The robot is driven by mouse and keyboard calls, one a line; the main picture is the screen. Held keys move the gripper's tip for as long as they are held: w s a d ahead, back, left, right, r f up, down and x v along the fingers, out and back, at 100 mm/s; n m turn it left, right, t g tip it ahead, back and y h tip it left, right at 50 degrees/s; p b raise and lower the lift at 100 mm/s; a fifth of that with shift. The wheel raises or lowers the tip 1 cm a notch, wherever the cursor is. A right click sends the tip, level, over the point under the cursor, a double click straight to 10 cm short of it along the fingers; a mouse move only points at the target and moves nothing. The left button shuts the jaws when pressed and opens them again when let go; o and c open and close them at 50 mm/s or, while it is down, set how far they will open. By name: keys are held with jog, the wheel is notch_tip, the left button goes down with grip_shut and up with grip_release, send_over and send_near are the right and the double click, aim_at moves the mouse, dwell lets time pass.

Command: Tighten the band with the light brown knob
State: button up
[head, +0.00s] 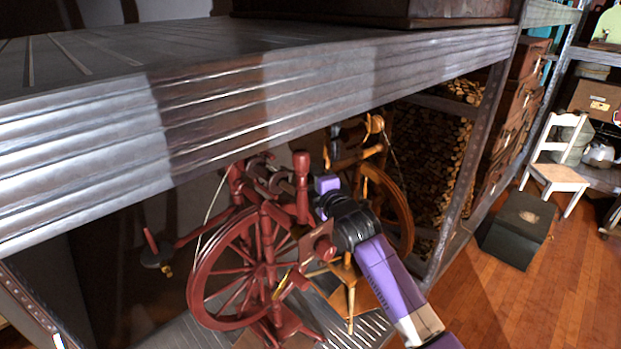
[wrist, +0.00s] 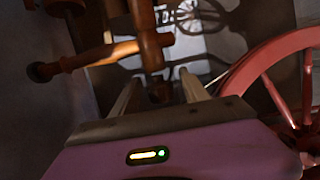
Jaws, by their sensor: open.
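A dark red spinning wheel (head: 262,268) stands under the metal shelf in the head view. Its rim and spokes (wrist: 290,65) also show at the right of the wrist view. In the wrist view, an orange-brown turned peg (wrist: 95,57) with a dark round end lies at the upper left, beside a turned upright post (wrist: 147,35). I cannot tell which part is the light brown knob. My gripper (wrist: 160,82) is open, with the post's lower end showing beyond the gap between its fingers. I see no clear contact. In the head view its fingers are hidden near the red posts.
A ridged metal shelf edge (head: 210,115) runs close above my arm. A light brown spinning wheel (head: 385,195) stands just behind it. Stacked firewood (head: 430,150) lies beyond. A black box (head: 518,228) and a white chair (head: 558,165) stand right. The wooden floor (head: 490,305) is clear nearby.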

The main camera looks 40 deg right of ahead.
grip_shut()
jog(key=shift+f+b, duration=0.2)
jog(key=shift+b, duration=0.65)
